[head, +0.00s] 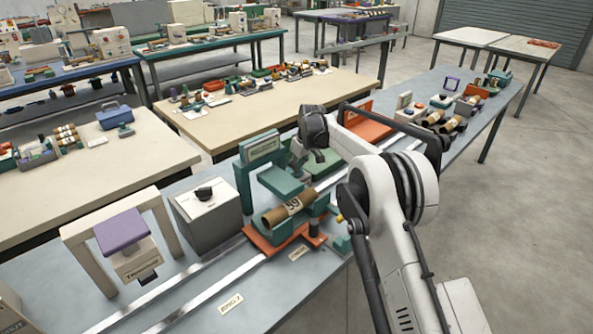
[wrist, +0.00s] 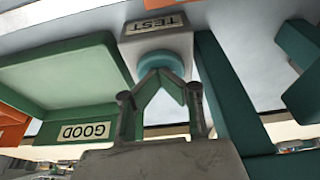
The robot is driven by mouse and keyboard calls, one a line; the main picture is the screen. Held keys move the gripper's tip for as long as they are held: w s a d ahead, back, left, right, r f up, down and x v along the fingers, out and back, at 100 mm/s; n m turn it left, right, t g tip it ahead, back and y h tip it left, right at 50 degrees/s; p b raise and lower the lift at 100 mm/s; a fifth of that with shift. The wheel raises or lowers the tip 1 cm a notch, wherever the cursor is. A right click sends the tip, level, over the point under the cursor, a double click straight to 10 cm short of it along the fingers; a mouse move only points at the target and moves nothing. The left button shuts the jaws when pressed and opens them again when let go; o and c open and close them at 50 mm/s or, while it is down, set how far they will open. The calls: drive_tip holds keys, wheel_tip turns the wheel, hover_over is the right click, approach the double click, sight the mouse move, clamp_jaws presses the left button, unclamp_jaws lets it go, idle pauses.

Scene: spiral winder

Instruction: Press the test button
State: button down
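The test button (wrist: 160,63) is a round teal cap on a pale box (wrist: 155,40) with a TEST label, at the top middle of the wrist view. My gripper (wrist: 160,75) has its fingertips brought together in a point, with nothing seen between them. The tips overlap the lower part of the button in the wrist view; I cannot tell whether they touch it. In the head view my gripper (head: 297,160) hangs at the winder, by its green parts, and I cannot make out the button there.
A green panel with a GOOD label (wrist: 86,131) lies left of the button. A green upright (wrist: 230,90) stands close on the right. In the head view, a brown tube (head: 283,209) rests on an orange-based carriage, and a grey box (head: 208,218) stands left.

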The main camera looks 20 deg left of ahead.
drive_tip(key=v, duration=1.2)
drive_tip(key=shift+r, duration=0.35)
drive_tip(key=shift+a, duration=0.15)
drive_tip(key=s+d+r+m+t, duration=0.1)
drive_tip(key=s+d+r+m, duration=0.1)
drive_tip(key=d+r, duration=0.55)
drive_tip(key=s+d+r+m+t, duration=0.1)
drive_tip(key=s+d+r, duration=0.2)
drive_tip(key=d+r, duration=0.4)
drive_tip(key=s+d+r+m, duration=0.2)
drive_tip(key=s+d+r, duration=0.1)
drive_tip(key=s+d, duration=0.3)
drive_tip(key=s+d+r+m, duration=0.15)
drive_tip(key=s+d, duration=0.25)
drive_tip(key=d, duration=0.5)
drive_tip(key=s+d+m+t+h, duration=0.2)
drive_tip(key=s+d+m, duration=0.1)
drive_tip(key=s+d, duration=1.1)
drive_tip(key=s+d+f+m+t, duration=0.1)
drive_tip(key=s+d+f, duration=0.2)
drive_tip(key=s, duration=0.6)
drive_tip(key=s+d+f+m, duration=0.2)
drive_tip(key=s+f, duration=0.5)
drive_tip(key=s, duration=0.2)
drive_tip(key=shift+d+t+h+b, duration=0.35)
drive_tip(key=shift+t+h+b, duration=0.05)
drive_tip(key=shift+b, duration=0.05)
